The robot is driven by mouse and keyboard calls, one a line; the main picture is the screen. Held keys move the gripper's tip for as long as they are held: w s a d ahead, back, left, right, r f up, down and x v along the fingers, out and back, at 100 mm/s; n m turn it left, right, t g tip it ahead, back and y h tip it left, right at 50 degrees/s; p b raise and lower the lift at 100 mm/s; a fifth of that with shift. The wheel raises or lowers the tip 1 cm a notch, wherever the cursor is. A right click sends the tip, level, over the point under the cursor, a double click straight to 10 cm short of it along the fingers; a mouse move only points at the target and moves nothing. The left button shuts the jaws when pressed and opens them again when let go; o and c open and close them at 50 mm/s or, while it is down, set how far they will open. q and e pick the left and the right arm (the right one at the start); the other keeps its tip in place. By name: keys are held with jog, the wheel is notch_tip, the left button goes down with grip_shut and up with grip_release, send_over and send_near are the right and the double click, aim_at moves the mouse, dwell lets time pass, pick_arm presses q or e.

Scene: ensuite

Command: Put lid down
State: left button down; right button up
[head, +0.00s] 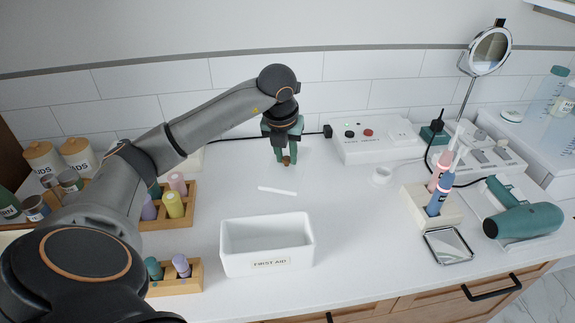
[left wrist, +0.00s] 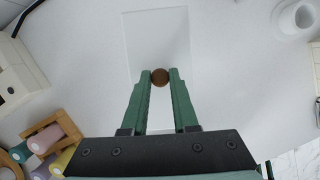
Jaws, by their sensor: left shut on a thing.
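My left gripper (head: 286,156) points down over the back middle of the white counter. It is shut on the brown round knob of the lid; the knob also shows between the fingertips in the left wrist view (left wrist: 160,77). The lid (left wrist: 155,38) is a clear rectangular panel and is hard to make out in the head view. Whether it touches the counter I cannot tell. A thin white strip (head: 277,190) shows just in front of the gripper; it may be the lid's edge. An open white FIRST AID box (head: 267,264) stands nearer, apart from the gripper. My right gripper is out of view.
Wooden racks with pastel bottles (head: 174,205) stand left, partly behind my arm. A white power box (head: 375,145) stands back right, with a small white ring (head: 383,175) before it.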

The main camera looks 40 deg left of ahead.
aim_at(287, 160)
pick_arm(q)
jog(key=shift+w+f, duration=0.2)
jog(key=shift+f, duration=0.05)
jog(key=x, duration=0.3)
jog(key=shift+s+f, duration=0.25)
jog(key=shift+f, duration=0.05)
jog(key=shift+f, duration=0.1)
jog(key=c, duration=0.7)
grip_release()
